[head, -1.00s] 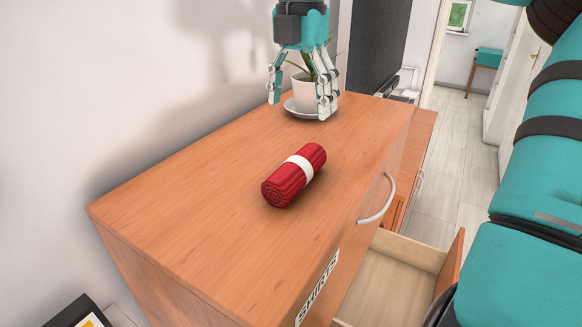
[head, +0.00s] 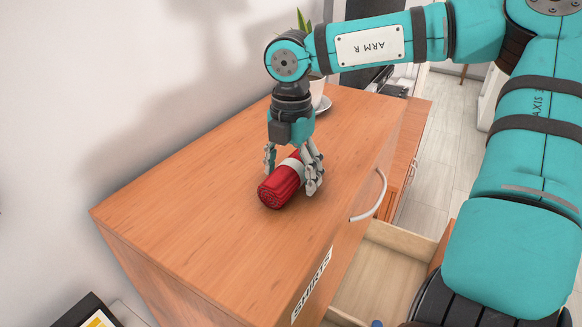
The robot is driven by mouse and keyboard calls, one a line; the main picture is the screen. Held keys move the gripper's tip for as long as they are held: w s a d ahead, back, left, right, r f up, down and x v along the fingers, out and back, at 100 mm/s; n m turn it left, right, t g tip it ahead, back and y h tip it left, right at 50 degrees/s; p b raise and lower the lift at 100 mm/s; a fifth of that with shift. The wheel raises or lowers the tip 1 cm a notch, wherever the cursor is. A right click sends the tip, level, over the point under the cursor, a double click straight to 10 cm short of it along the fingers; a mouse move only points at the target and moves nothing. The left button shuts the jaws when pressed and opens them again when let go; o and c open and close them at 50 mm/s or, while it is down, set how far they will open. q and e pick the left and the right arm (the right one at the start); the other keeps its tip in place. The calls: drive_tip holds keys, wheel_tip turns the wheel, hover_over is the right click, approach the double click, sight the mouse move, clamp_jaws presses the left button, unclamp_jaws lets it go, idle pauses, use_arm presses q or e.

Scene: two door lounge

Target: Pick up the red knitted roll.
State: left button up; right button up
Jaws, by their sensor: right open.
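The red knitted roll (head: 280,187) lies on the wooden top of the dresser (head: 200,222), with a white band around its middle. My right gripper (head: 290,180) points down over the roll, with its fingers open and spread to both sides of it. The fingers and palm hide part of the band and the roll's far end. I cannot tell whether any finger touches it. My left gripper is not in view.
A potted plant (head: 318,90) on a saucer stands at the dresser's far end, partly hidden by my arm. An open drawer (head: 385,265) juts out at the right, below a curved handle (head: 372,200). A wall runs along the left. The dresser top's near left is clear.

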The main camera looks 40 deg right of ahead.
drive_tip(key=c, duration=1.2)
drive_tip(key=shift+c, duration=0.6)
